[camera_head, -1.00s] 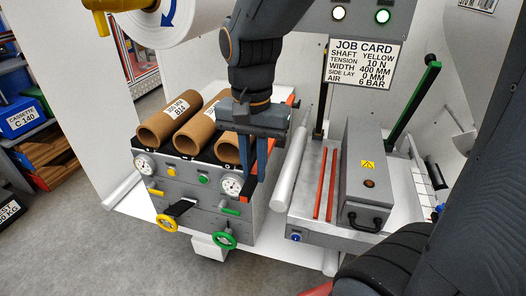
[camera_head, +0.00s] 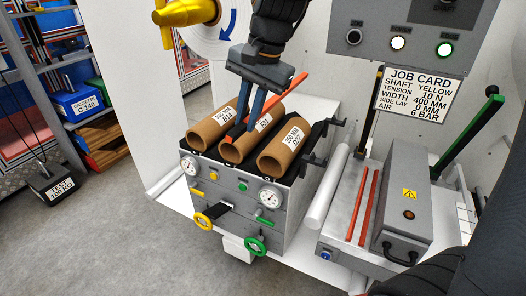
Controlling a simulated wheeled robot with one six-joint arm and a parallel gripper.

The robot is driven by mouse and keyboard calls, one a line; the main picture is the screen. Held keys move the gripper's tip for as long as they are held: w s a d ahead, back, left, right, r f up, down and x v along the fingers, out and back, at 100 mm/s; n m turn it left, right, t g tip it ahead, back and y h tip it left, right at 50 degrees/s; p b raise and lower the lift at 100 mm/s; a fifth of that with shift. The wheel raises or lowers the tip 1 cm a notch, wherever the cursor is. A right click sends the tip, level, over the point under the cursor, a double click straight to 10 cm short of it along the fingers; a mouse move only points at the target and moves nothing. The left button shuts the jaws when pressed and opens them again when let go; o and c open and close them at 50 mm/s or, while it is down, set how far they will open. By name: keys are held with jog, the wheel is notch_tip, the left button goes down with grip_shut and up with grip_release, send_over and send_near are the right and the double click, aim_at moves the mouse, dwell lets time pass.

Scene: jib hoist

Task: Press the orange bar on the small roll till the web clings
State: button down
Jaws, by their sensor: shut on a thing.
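My gripper (camera_head: 243,128) has blue fingers and points down over the cardboard cores on the grey machine. It is shut on the orange bar (camera_head: 289,88). The bar slants from the fingers up to the right, above the middle core; whether it touches that core cannot be told. A white roll (camera_head: 209,42) with a blue arrow stands behind, on a yellow shaft end (camera_head: 184,12), partly cut by the top edge and hidden by my arm. The bar is apart from this roll. I cannot tell which roll is the small one, and no loose web edge shows.
Three brown cores, left (camera_head: 209,132), middle (camera_head: 238,147) and right (camera_head: 284,153), lie on the machine (camera_head: 222,190) with gauges and handwheels. A bench with red strips (camera_head: 369,207) and a grey box (camera_head: 404,192) stands right.

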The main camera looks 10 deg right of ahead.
jog(key=w+a+r+t+y+p, duration=0.1)
jog(key=w+a+r+p, duration=0.2)
jog(key=w+r, duration=0.5)
jog(key=shift+w+r, duration=0.3)
jog(key=shift+w, duration=0.9)
jog(key=shift+a, duration=0.15)
jog(key=shift+w+a+r+p, duration=0.4)
jog(key=shift+r+p, duration=0.15)
jog(key=shift+p, duration=0.15)
jog(key=shift+w+a+r+p, duration=0.25)
jog(key=shift+a+r+p, duration=0.15)
jog(key=shift+r+p, duration=0.2)
dwell(1.0)
jog(key=shift+d+f, duration=0.1)
jog(key=shift+f, duration=0.15)
jog(key=shift+s+d+f+b, duration=0.3)
jog(key=shift+s+d+f, duration=0.15)
jog(key=shift+d+f, duration=0.15)
jog(key=shift+s+d+f+b, duration=0.3)
jog(key=shift+s+d+f, duration=0.15)
jog(key=shift+f, duration=0.25)
